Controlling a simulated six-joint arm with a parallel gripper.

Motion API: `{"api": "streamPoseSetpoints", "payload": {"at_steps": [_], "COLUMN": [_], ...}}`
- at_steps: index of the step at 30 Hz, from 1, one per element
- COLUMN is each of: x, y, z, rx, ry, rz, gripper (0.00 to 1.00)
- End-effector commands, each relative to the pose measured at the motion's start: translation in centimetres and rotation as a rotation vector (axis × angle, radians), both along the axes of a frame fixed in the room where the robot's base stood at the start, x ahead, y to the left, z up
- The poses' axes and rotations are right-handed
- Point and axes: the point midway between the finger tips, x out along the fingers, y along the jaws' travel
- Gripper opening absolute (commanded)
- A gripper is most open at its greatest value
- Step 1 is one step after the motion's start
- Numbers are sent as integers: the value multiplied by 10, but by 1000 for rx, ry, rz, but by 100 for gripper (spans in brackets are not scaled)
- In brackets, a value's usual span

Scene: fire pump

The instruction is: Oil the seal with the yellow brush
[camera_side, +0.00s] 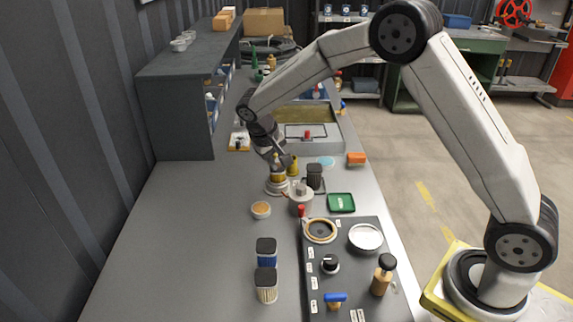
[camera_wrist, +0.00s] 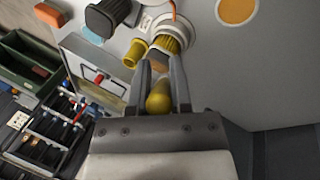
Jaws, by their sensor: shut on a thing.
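My gripper (camera_wrist: 158,78) is shut on the yellow brush (camera_wrist: 157,100), whose rounded yellow handle shows between the fingers in the wrist view. A yellow ribbed part (camera_wrist: 166,44) shows just beyond the fingertips; I cannot tell whether it belongs to the brush. In the side view my gripper (camera_side: 281,162) points down over a round white stand (camera_side: 277,187), and I cannot tell whether the brush touches it.
A tan-topped dish (camera_side: 261,210) and a green tray (camera_side: 341,202) lie nearer the side camera.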

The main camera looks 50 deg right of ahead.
Motion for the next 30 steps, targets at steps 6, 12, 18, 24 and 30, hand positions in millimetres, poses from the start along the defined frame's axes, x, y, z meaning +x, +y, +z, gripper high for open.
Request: {"api": "streamPoseSetpoints", "payload": {"at_steps": [6,12,18,24,30], "x": [5,6,12,21,26], "y": [-5,-6,-12,-21,-26], "z": [0,0,-1,-1,-1], "rx": [0,0,0,0,0], "ry": [0,0,0,-1,0], "rz": [1,0,-2,-1,0], "gripper": [0,0,0,0,0]}}
